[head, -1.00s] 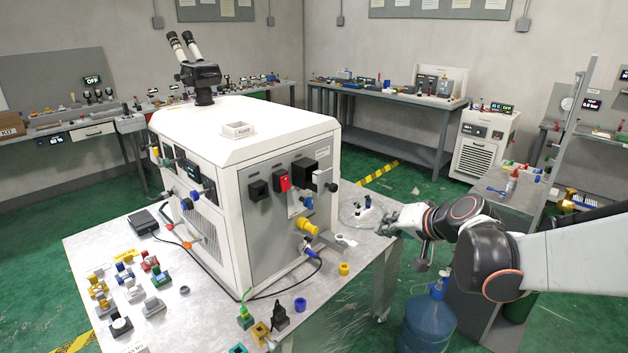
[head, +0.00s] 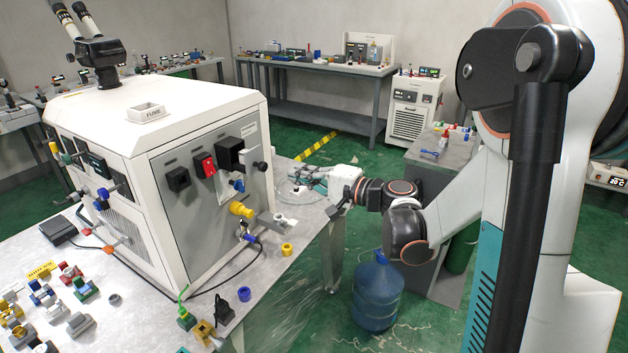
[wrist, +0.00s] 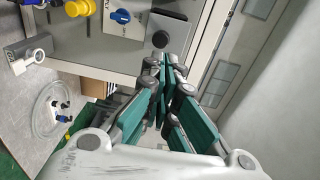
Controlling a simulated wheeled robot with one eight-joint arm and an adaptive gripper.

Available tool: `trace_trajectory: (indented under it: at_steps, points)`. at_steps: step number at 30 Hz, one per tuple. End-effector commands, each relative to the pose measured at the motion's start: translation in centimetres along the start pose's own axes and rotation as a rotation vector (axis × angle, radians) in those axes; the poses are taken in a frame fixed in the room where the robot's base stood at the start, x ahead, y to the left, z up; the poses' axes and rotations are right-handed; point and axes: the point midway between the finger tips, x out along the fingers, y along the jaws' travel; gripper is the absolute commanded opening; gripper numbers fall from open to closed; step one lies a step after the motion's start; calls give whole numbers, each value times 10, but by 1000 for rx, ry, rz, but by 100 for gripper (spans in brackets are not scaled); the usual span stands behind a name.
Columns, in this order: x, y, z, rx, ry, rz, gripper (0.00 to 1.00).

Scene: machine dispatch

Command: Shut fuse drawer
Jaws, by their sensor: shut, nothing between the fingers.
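The white machine (head: 110,120) has a grey right-hand panel. High on that panel, at its right edge, a pale box with a black round knob (head: 262,167) stands out; it looks like the fuse drawer, but I cannot read a label on it. My gripper (head: 297,174) is right of the machine, above the table corner. Its teal fingers (wrist: 165,72) are together and empty, apparently apart from the knob. How far the drawer stands out is hard to tell.
A yellow plug (head: 240,209), a blue connector (head: 248,237) and a black cable sit lower on the panel. A blue water jug (head: 377,290) stands on the floor.

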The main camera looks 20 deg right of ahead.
Motion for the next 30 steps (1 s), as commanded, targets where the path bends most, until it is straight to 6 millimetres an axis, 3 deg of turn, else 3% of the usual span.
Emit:
trace_trajectory:
  at_steps: [6,12,30]
  points:
    - [42,2,1,-1,-3,0,0]
    - [66,1,1,-1,-1,0,0]
    - [80,0,0,-1,-1,1,0]
